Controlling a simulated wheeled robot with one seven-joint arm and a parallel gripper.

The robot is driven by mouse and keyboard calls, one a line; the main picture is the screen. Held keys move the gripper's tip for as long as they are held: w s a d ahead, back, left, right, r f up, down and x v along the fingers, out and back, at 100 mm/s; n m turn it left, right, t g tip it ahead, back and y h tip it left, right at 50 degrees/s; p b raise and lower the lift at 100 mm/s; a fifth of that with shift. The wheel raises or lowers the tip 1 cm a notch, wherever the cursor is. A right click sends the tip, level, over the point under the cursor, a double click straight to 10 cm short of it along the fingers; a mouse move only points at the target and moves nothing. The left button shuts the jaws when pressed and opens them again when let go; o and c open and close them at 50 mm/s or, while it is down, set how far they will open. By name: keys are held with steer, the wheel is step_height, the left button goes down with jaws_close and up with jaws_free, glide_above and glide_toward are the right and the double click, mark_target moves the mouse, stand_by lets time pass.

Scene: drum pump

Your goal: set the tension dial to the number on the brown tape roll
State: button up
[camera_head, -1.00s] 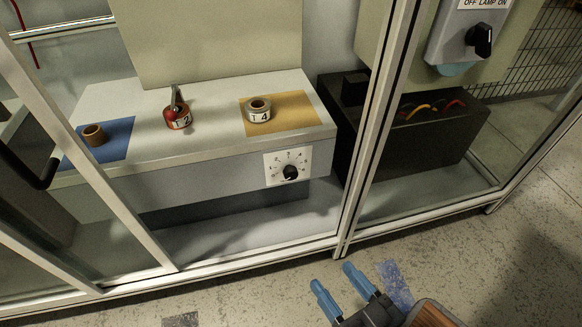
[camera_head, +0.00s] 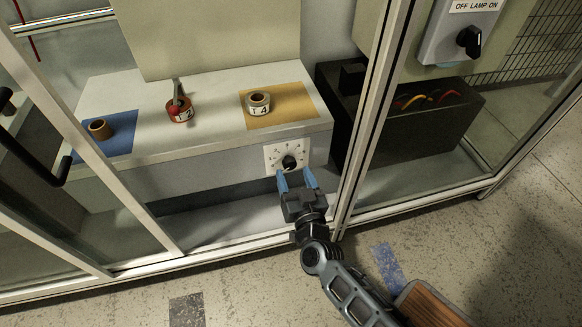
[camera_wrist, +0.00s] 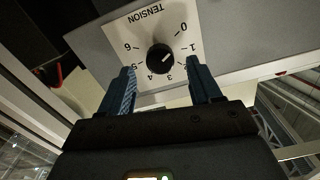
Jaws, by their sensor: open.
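The brown tape roll (camera_head: 100,129) stands on a blue mat at the left of the bench; I can make out no number on it. The tension dial is a black knob (camera_head: 289,162) on a white plate on the bench front. In the wrist view the plate reads TENSION upside down, and the knob (camera_wrist: 160,59) has a white mark that seems to point near 1. My gripper (camera_head: 296,178) is open just in front of the dial. In the wrist view its blue fingers (camera_wrist: 160,68) are spread on either side of the knob, not visibly touching it.
A cabinet post (camera_head: 365,130) rises right of my gripper. A dark box (camera_head: 415,125) and a lamp switch (camera_head: 469,40) are beyond it.

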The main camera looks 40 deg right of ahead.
mark_target(291, 167)
steer(key=shift+x, duration=1.8)
steer(key=shift+c, duration=0.4)
steer(key=c, duration=1)
steer(key=shift+o, duration=0.2)
